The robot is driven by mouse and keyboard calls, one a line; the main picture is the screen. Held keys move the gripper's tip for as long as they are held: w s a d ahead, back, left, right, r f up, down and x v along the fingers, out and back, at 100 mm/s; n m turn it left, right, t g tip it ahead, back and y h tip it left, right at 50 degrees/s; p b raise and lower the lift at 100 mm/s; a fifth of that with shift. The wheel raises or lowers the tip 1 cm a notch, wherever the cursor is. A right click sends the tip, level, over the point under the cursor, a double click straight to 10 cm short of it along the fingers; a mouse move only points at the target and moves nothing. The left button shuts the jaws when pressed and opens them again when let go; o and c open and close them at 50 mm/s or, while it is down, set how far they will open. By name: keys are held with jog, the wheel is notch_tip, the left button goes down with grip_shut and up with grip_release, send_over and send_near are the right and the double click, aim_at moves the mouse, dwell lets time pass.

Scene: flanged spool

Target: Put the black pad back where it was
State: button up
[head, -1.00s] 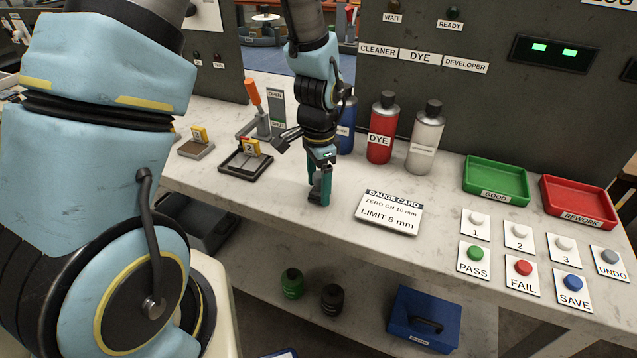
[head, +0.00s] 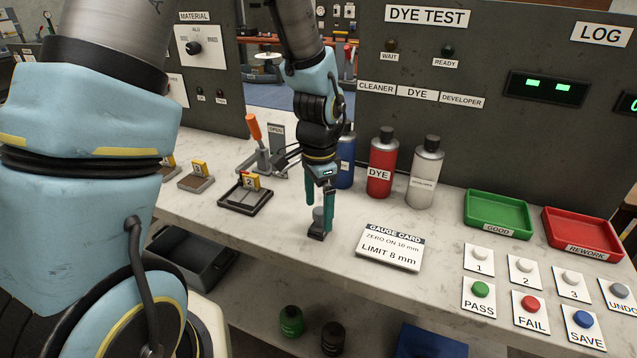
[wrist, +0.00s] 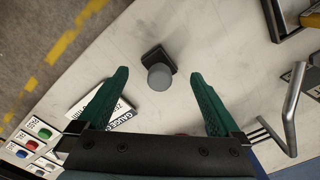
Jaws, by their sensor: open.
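The black pad (head: 316,234) has a square black base with a short grey cylindrical knob (wrist: 160,77) on top. It stands upright on the pale bench top, left of the gauge card. It also shows in the wrist view (wrist: 152,55), beyond and between my fingertips. My gripper (head: 322,215) is above the pad, with its two green fingers spread wide. In the wrist view my gripper (wrist: 160,72) is open, with clear gaps between each finger and the knob. The nearer finger hides part of the pad in the head view.
The gauge card (head: 390,247) lies close right of the pad. Red (head: 381,165) and white (head: 425,175) bottles and a blue bottle (head: 345,165) stand behind. A black fixture (head: 245,195) is at left. Green (head: 498,214) and red (head: 582,237) trays and buttons are at right.

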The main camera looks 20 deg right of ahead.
aim_at(319, 210)
notch_tip(319, 210, up, 8)
jog(key=shift+r+b, duration=0.2)
jog(key=shift+b, duration=0.5)
jog(key=w+a+n+t, duration=0.1)
jog(key=a+n, duration=1.5)
jog(key=a, duration=0.9)
jog(key=shift+f+t, duration=0.25)
jog(key=shift+t, duration=0.05)
jog(key=shift+w+a, duration=0.1)
jog(key=shift+w, duration=0.05)
